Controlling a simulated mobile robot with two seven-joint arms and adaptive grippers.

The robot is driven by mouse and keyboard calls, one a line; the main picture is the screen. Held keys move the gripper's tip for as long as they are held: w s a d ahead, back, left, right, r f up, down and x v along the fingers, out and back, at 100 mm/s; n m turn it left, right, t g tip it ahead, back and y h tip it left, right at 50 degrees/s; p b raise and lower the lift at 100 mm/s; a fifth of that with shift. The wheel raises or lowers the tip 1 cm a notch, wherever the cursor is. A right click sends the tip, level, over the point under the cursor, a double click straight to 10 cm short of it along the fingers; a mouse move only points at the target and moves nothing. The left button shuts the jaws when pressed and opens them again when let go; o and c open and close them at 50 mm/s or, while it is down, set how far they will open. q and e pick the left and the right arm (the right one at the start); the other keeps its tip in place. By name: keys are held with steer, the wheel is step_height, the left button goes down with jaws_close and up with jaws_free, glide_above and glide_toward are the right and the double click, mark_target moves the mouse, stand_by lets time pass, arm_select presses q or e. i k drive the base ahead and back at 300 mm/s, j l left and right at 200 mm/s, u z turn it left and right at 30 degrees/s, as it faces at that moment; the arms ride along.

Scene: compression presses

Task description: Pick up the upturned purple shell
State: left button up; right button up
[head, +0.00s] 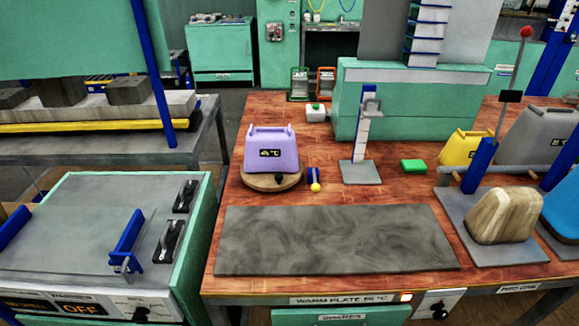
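The purple shell (270,152) sits on a round brown wooden base (273,181) at the left of the wooden table, behind the grey plate. It has a small dark display reading in °C on its front and two raised bits along its top edge. Its inside cannot be seen from here. No gripper shows in the head view, so nothing of mine touches the shell.
A grey warm plate (335,238) covers the table's front. A small blue tool with a yellow ball (315,183) lies right of the shell. A grey post stand (361,171), green block (413,166), yellow shell (465,149) and wooden form (503,215) stand further right.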

mark_target(267, 150)
steer(key=z, duration=1.5)
steer(key=u, duration=1.55)
steer(key=j+z, duration=0.25)
steer(key=z, duration=0.25)
steer(key=i+j+z, duration=0.1)
steer(key=j+z, duration=0.2)
steer(key=z, duration=0.2)
steer(key=j+z, duration=0.25)
steer(key=z, duration=0.25)
